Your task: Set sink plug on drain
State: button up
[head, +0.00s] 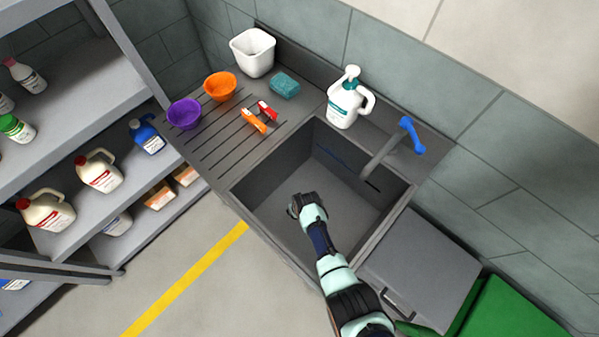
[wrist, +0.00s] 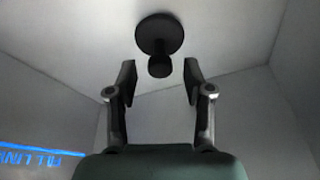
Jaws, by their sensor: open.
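The sink plug (wrist: 160,32) is a black disc with a round knob, in the upper middle of the wrist view. It appears to rest on the sink's grey surface. My gripper (wrist: 160,80) is open and empty. Its two fingertips stand left and right of the line to the knob, with the plug just beyond them. In the head view my gripper (head: 294,206) is down inside the grey sink basin (head: 364,208), toward its left side. I cannot make out the plug in the head view. No drain opening shows, so I cannot tell whether the plug covers it.
The basin walls surround my gripper. A tap with a blue handle (head: 411,134) reaches over the right side. A pump bottle (head: 345,98) stands behind the basin. The drainboard at left holds an orange bowl (head: 220,86), a purple bowl (head: 184,114) and a teal sponge (head: 285,84).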

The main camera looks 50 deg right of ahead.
jog(key=p+v, duration=0.3)
jog(key=v, duration=0.5)
jog(key=shift+s+r, duration=0.15)
jog(key=shift+r, duration=0.2)
jog(key=w+a+r+n+t, duration=0.1)
jog(key=w+a+r+t, duration=0.15)
jog(key=a+r, duration=0.45)
jog(key=w+a+r+n+t, duration=0.1)
jog(key=w+a+r+t, duration=0.2)
jog(key=r, duration=0.8)
jog(key=w+a+r+n+t, duration=0.15)
jog(key=w+a+r, duration=0.3)
jog(key=r, duration=0.45)
jog(key=s+a+r+n+t, duration=0.1)
jog(key=s+a+r, duration=0.2)
jog(key=a+r, duration=0.2)
jog(key=s+a+r+t+y, duration=0.1)
jog(key=s+a+r, duration=0.2)
jog(key=r, duration=0.6)
jog(key=a, duration=0.2)
jog(key=shift+a+r+n+t, duration=0.3)
jog(key=shift+r+n+t, duration=0.05)
jog(key=shift+t, duration=0.05)
